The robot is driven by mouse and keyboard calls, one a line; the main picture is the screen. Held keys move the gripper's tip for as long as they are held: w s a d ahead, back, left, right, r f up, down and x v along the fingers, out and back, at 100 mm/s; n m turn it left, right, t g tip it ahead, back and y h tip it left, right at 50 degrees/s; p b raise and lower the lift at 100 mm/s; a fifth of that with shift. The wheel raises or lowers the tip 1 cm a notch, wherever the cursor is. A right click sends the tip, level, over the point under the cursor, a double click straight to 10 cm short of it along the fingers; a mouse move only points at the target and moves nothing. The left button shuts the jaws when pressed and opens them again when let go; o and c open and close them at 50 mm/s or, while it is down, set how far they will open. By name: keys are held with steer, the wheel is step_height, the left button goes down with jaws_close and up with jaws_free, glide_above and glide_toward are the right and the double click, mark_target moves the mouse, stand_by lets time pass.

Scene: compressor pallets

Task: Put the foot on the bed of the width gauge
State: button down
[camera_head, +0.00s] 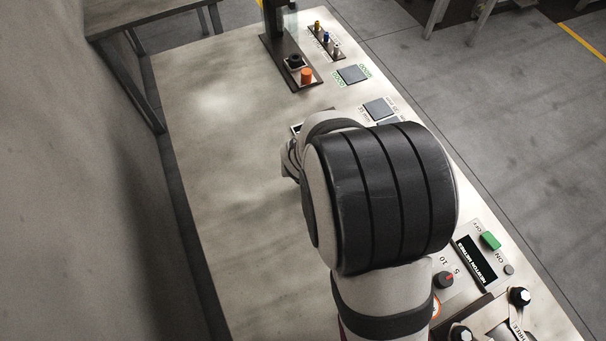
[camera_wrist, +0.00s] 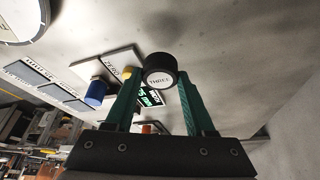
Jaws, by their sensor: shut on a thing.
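In the wrist view my gripper (camera_wrist: 160,78) has two green fingers closed on the foot (camera_wrist: 159,68), a short black round piece with a white face marked THREE. The foot sits at the fingertips, its marked face towards the camera. Behind it are a light block marked ZERO (camera_wrist: 108,66), a blue knob (camera_wrist: 96,92), a yellow knob (camera_wrist: 129,72) and a dark display with green text (camera_wrist: 150,97). I cannot tell whether these belong to the width gauge, and its bed is not clearly seen. In the head view my arm hides the fingers and the foot.
On the bench (camera_head: 225,150), a dark stand (camera_head: 277,50) with a black and an orange knob is at the back, beside a rack of small coloured pegs (camera_head: 325,42). Grey pads (camera_head: 352,74) line the right edge. A NEWTON METRES panel (camera_head: 475,262) is front right. The left side is clear.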

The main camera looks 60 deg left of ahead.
steer(key=w+d+r, duration=0.7)
steer(key=w+a+r, duration=0.1)
steer(key=w+a, duration=0.7)
steer(key=w, duration=0.5)
steer(key=s+a+f, duration=0.2)
steer(key=a, duration=0.1)
steer(key=s+a+f, duration=0.2)
steer(key=a, duration=0.1)
steer(key=s+a+f, duration=0.1)
steer(key=a+f, duration=0.1)
steer(key=a, duration=0.1)
steer(key=shift+s+a+f, duration=0.15)
steer(key=shift+s+a, duration=0.15)
steer(key=shift+s, duration=0.1)
steer(key=shift+s+a+f, duration=0.15)
steer(key=shift+a+f, duration=0.05)
steer(key=shift+f, duration=1.9)
steer(key=shift+f, duration=0.1)
steer(key=shift+c, duration=1.3)
jaws_free()
